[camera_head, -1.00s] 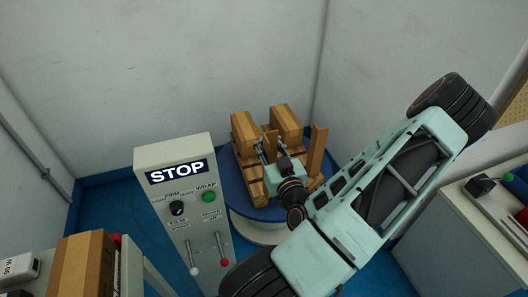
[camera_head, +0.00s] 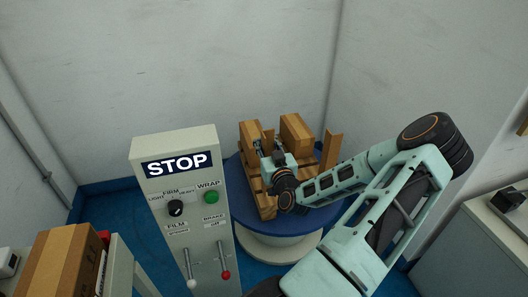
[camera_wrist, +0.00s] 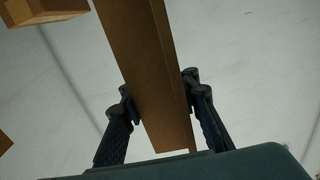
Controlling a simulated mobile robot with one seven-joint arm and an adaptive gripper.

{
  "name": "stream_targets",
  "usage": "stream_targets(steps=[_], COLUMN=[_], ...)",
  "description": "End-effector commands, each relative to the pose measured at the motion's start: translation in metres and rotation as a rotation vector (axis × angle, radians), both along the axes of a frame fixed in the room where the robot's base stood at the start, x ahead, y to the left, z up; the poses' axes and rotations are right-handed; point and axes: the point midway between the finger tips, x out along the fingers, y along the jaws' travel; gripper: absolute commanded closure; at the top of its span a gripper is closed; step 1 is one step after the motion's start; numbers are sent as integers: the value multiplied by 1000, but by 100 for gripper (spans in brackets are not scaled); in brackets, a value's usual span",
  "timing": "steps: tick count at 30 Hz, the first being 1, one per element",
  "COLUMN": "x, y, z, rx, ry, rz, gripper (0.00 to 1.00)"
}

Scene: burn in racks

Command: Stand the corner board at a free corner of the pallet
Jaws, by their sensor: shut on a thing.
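The pallet (camera_head: 262,203) sits on a blue round turntable (camera_head: 240,210) and carries cardboard boxes. My gripper (camera_wrist: 160,88) is shut on a brown corner board (camera_wrist: 148,50), with one finger on each side of it in the wrist view. In the head view my gripper (camera_head: 267,155) is over the near left part of the pallet, and the held board (camera_head: 269,139) shows only as a small piece between the boxes. Its lower end is hidden, so I cannot tell whether it touches the pallet. Another corner board (camera_head: 331,150) stands upright at the pallet's right side.
Two box stacks (camera_head: 250,133) (camera_head: 297,130) stand at the back of the pallet. A control post (camera_head: 180,205) with a STOP sign and levers stands close at left. Walls close in behind. A carton (camera_head: 62,268) is at lower left, a grey cabinet (camera_head: 470,250) at right.

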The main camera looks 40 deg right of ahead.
Motion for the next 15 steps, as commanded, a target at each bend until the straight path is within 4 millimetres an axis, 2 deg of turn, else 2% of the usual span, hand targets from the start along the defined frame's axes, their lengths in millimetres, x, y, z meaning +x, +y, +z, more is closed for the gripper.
stream_targets(steps=[5,10,15], x=[7,8,8], y=[-4,-5,-5], z=[-12,-39,-41], rx=[1,3,-1], ry=[-2,-1,0], rz=[0,-1,0], gripper=[100,100,100])
